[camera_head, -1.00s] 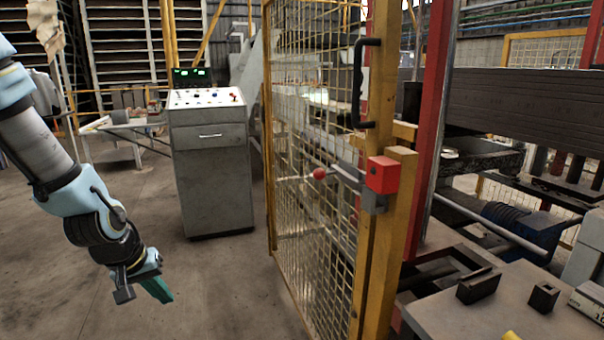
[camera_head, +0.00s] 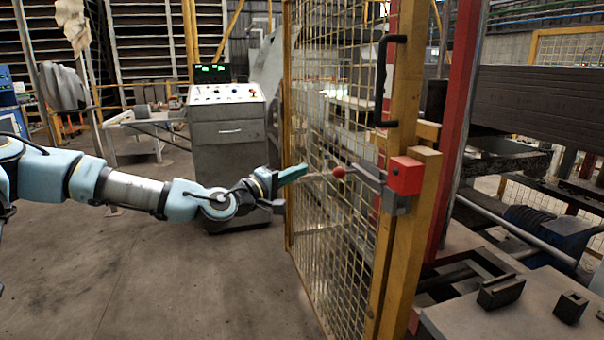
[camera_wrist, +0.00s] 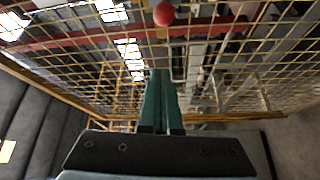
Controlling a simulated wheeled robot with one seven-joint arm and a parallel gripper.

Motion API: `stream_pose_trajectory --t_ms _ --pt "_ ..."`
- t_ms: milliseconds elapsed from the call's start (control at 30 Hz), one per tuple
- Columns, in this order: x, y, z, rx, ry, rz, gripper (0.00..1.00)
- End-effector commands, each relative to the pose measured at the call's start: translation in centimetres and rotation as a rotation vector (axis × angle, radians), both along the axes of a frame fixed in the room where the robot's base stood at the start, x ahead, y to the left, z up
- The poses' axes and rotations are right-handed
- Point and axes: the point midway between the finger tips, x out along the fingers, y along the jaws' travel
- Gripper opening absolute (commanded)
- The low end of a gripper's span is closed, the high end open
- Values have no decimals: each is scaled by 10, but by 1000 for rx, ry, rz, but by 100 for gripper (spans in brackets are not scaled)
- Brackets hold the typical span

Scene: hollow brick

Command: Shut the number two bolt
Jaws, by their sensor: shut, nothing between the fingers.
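The bolt (camera_head: 368,177) sits on the yellow mesh gate (camera_head: 335,235), with a red ball knob (camera_head: 339,172) at its left end and a red block (camera_head: 404,175) on the post at its right. I see no number on it. In the wrist view the red knob (camera_wrist: 164,14) shows at the top, beyond my fingertips. My gripper (camera_head: 303,171) is shut and empty, its green fingers pointing right toward the knob. It appears a short gap left of the knob. The green fingers (camera_wrist: 161,95) lie together in the wrist view.
A black handle (camera_head: 384,80) stands out from the gate above the bolt. A grey control cabinet (camera_head: 228,140) stands behind my arm. A table (camera_head: 530,310) with metal blocks is at the lower right. The floor left of the gate is clear.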

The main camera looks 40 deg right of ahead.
Motion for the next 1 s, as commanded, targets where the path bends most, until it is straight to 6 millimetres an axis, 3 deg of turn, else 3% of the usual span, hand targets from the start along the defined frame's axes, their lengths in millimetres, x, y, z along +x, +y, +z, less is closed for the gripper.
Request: stream_pose_trajectory --t_ms 400,700,1000 --pt "11 -78 7 4 -1 -2 0" --pt "-24 -69 -1 4 0 -3 0" --pt "-28 -68 -4 4 -2 -2 0"
